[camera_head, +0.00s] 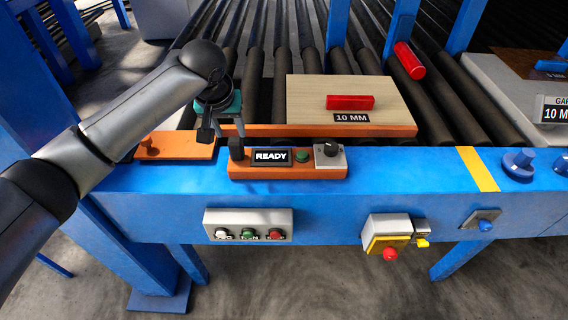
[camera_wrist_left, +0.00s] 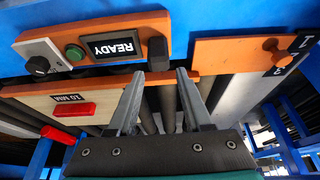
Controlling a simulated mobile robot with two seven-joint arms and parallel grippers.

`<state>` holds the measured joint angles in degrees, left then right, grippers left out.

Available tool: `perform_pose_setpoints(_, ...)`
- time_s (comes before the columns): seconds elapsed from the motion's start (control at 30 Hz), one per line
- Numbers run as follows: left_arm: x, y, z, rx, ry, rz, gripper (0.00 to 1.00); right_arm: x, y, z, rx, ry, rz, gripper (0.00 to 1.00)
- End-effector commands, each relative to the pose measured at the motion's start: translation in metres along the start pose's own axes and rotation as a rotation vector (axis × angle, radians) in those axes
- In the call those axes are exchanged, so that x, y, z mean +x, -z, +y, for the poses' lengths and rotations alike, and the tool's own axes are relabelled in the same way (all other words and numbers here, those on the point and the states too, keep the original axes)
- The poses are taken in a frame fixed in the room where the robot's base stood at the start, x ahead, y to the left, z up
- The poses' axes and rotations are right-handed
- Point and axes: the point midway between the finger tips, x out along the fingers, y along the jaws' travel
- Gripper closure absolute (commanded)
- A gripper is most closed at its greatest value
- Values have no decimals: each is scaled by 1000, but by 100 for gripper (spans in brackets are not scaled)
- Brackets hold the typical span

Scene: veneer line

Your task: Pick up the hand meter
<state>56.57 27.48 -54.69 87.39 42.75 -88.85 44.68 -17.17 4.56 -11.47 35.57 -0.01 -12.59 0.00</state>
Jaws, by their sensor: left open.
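An orange unit (camera_head: 290,172) with a lit READY display (camera_head: 271,156), a green button and a black knob lies on the blue front rail. A small black upright block (camera_head: 236,149) stands at its left end. I cannot tell whether the hand meter is this block or the whole unit. My left gripper (camera_head: 229,134) is open and empty, just behind and above the block. In the left wrist view the block (camera_wrist_left: 157,50) lies ahead of the gap between the fingertips (camera_wrist_left: 157,74), apart from them. My right gripper is not in view.
A pale board (camera_head: 300,90) with a red bar (camera_head: 350,102) and a 10 MM label lies behind, on black rollers (camera_head: 500,120). An orange plate (camera_head: 178,150) with a knob is left of the unit. A button box (camera_head: 248,225) hangs on the rail's front.

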Motion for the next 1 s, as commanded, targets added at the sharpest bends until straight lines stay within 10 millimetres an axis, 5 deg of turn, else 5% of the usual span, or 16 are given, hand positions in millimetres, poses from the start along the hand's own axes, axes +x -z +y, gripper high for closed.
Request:
perform_pose_setpoints(0.2,36,0,1,0,0,0,50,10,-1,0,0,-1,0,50)
perform_pose_setpoints(0.8,91,2,2,2,0,1,50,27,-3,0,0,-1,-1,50)
perform_pose_setpoints(1.0,95,3,2,2,-1,2,50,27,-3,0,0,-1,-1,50)
